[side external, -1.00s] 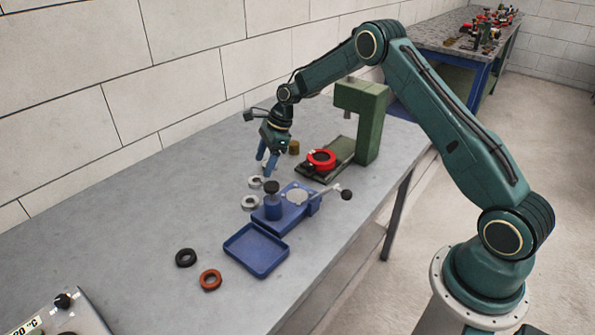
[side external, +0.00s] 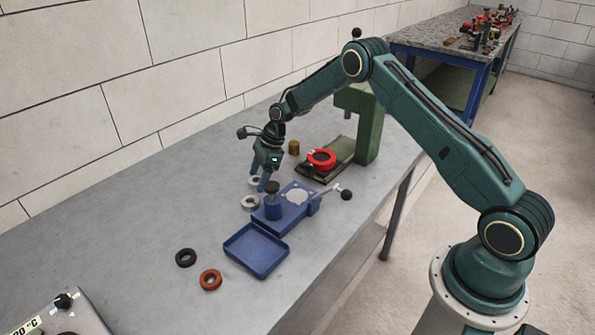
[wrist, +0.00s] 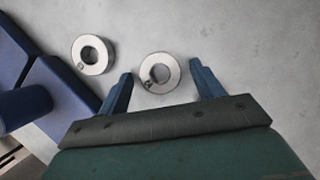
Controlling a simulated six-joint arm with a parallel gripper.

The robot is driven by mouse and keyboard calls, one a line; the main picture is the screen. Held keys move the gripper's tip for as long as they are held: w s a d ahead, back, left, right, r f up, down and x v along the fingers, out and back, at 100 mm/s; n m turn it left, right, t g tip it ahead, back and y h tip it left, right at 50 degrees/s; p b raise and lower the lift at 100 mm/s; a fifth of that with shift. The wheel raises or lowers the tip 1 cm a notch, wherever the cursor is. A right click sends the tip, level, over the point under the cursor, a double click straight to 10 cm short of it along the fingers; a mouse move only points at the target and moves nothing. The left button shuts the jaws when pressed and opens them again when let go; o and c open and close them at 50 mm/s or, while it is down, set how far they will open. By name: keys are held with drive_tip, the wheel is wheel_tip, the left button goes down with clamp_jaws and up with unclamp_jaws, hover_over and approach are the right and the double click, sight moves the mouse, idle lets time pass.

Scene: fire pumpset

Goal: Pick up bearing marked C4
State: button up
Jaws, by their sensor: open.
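Two pale metal ring bearings lie flat on the grey bench; I cannot read a C4 mark on either. One bearing (wrist: 174,66) is between and slightly beyond my fingertips in the wrist view, and it shows partly hidden behind the fingers in the side view (side external: 254,184). The other bearing (wrist: 105,50) lies left of it in the wrist view, outside the fingers, and close to the blue fixture in the side view (side external: 250,208). My gripper (side external: 258,181) is open and points down, low over the bench; its spread blue fingers (wrist: 160,85) hold nothing.
A blue fixture (side external: 300,211) with a black knob and a lever stands beside the bearings. A blue tray (side external: 256,250), black ring (side external: 179,260) and orange ring (side external: 204,283) are nearer. A green press (side external: 370,140), red ring (side external: 321,165) and brass cylinder (side external: 293,147) stand behind.

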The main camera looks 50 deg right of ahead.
idle(0.3)
drive_tip(key=c, duration=1.1)
drive_tip(key=shift+r, duration=0.1)
wheel_tip(320, 180, up, 10)
idle(0.5)
